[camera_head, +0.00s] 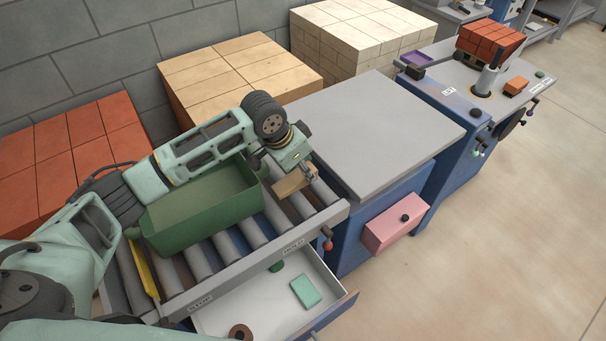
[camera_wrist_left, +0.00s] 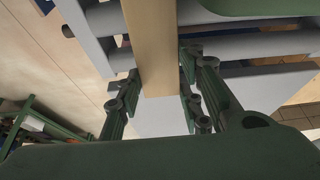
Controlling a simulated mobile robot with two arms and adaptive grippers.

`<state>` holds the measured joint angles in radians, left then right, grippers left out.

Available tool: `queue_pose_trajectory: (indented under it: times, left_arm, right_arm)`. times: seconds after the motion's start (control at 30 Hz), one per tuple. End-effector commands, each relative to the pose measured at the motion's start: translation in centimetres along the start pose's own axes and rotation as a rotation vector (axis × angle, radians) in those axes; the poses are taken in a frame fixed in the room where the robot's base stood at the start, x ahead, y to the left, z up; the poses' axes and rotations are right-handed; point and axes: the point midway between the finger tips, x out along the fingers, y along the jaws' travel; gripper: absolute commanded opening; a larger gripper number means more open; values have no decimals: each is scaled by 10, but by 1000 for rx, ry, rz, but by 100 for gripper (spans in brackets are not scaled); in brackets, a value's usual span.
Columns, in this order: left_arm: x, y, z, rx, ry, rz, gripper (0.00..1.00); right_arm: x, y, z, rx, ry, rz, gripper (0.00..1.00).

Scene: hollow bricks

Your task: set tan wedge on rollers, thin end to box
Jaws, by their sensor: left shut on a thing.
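The tan wedge (camera_head: 290,182) is in my left gripper (camera_head: 303,168), over the rollers (camera_head: 276,214) at their right end. In the left wrist view the wedge (camera_wrist_left: 152,40) runs between the two fingers of the left gripper (camera_wrist_left: 158,82), which are shut on it. The green box (camera_head: 190,222) stands on the rollers to the left of the wedge, with a gap between them. I cannot tell which end of the wedge is thin, or whether it touches the rollers. My right gripper is not in view.
A yellow bar (camera_head: 142,268) lies left of the box. Below the rollers an open drawer (camera_head: 245,305) holds a green block (camera_head: 305,291) and a brown ring (camera_head: 240,332). A bare grey tabletop (camera_head: 375,125) adjoins at right. Brick stacks (camera_head: 225,70) stand behind.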

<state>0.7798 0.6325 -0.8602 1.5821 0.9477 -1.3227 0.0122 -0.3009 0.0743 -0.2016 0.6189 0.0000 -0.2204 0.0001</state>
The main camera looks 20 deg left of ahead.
Motion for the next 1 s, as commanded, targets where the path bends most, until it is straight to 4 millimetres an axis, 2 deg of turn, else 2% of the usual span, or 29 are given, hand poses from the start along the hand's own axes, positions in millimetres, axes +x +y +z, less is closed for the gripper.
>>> queue_pose_trajectory:
  times: [0.2, 0.57, 0.6, 0.8, 1.0]
  left_arm:
    - [27, 2, 12, 1, -3, 2, 3]
    - [31, 1, 13, 0, -2, 1, 3]
    - [32, 1, 14, 0, -2, 0, 36]
    - [32, 1, 14, 1, -2, 0, 53]
    - [31, 1, 13, 1, -2, 0, 53]
  right_arm:
    - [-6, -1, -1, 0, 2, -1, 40]
    - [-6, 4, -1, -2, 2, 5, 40]
    - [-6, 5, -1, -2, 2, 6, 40]
    - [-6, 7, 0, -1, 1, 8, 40]
    - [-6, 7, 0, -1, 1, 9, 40]
